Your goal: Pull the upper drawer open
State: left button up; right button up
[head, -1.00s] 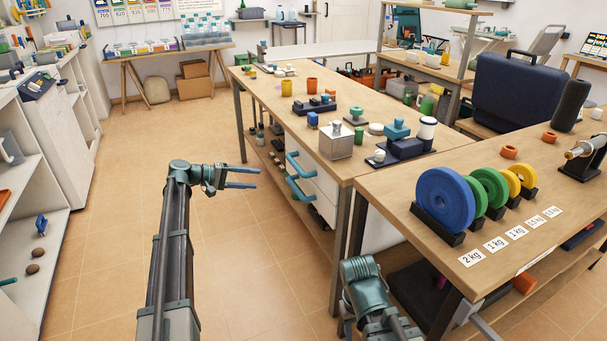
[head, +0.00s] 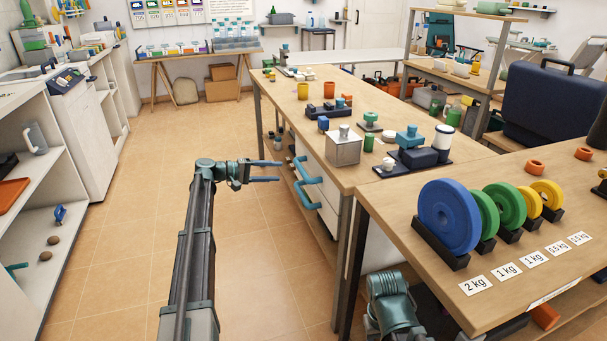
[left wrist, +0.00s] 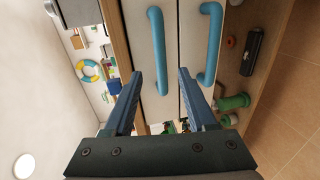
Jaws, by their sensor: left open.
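The upper drawer (head: 322,165) is a pale front under the workbench's left side, and it looks closed. Its blue bar handle (head: 302,171) sits just above the lower drawer's similar handle (head: 302,197). My left gripper (head: 280,172) is open and empty, a short way left of the handles, fingers pointing at them. In the left wrist view, turned on its side, the upper handle (left wrist: 158,50) shows between and beyond the two fingertips. The lower handle (left wrist: 209,45) is further right, outside the gap. No contact shows. My right gripper is out of view.
The workbench (head: 290,115) carries a metal block (head: 343,148) and several small parts above the drawers. A second table with coloured weight discs (head: 449,215) stands at right. White shelves (head: 60,185) stand at left. The tiled floor between is clear.

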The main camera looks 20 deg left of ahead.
aim_at(302, 172)
pick_arm(q)
jog(key=b+x, duration=0.2)
jog(key=x, duration=0.9)
grip_shut()
dwell(1.2)
